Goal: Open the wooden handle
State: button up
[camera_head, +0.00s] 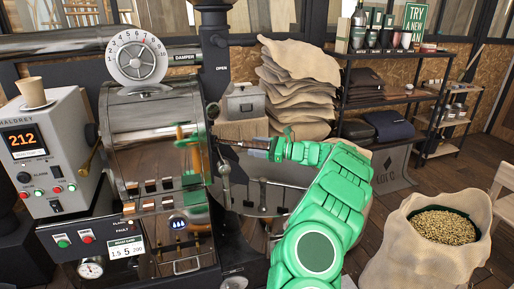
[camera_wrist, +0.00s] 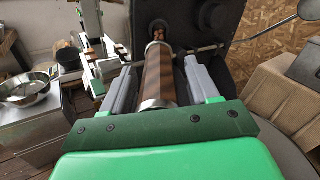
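The wooden handle (camera_head: 243,145) is a brown bar on the roaster's front, pointing toward my gripper (camera_head: 272,149) in the head view. In the wrist view the wooden handle (camera_wrist: 158,76) is a striped brown cylinder with metal collars at both ends. My gripper (camera_wrist: 160,82) has one grey finger on each side of it. A narrow gap shows between each finger and the wood, so the gripper looks open around the handle. The handle's far end meets a dark plate with a small opening showing brown beans behind it.
The roaster drum (camera_head: 150,130) and its control box (camera_head: 45,150) fill the left. A round cooling tray with levers lies below my arm. A burlap bean sack (camera_head: 425,265) stands at lower right. Stacked sacks (camera_head: 300,85) and a shelf (camera_head: 375,100) are behind.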

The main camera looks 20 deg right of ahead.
aim_at(268, 148)
jog(key=shift+s+d, duration=0.1)
jog(key=v, duration=0.7)
jog(key=shift+d, duration=0.2)
jog(key=shift+s, duration=0.15)
jog(key=shift+s+d, duration=0.15)
jog(key=shift+d, duration=0.15)
jog(key=c, duration=0.3)
jog(key=s+d+m, duration=0.1)
jog(key=s+d, duration=0.1)
jog(key=d, duration=0.1)
jog(key=s+d+m, duration=0.1)
jog(key=s+d, duration=0.2)
jog(key=d, duration=0.1)
jog(key=s+d+m, duration=0.1)
jog(key=s+d, duration=0.2)
jog(key=d, duration=0.1)
jog(key=shift+r, duration=0.1)
grip_shut()
jog(key=x, duration=1.3)
jog(key=shift+w+a+r, duration=0.1)
jog(key=shift+w+a, duration=0.15)
jog(key=shift+w, duration=0.05)
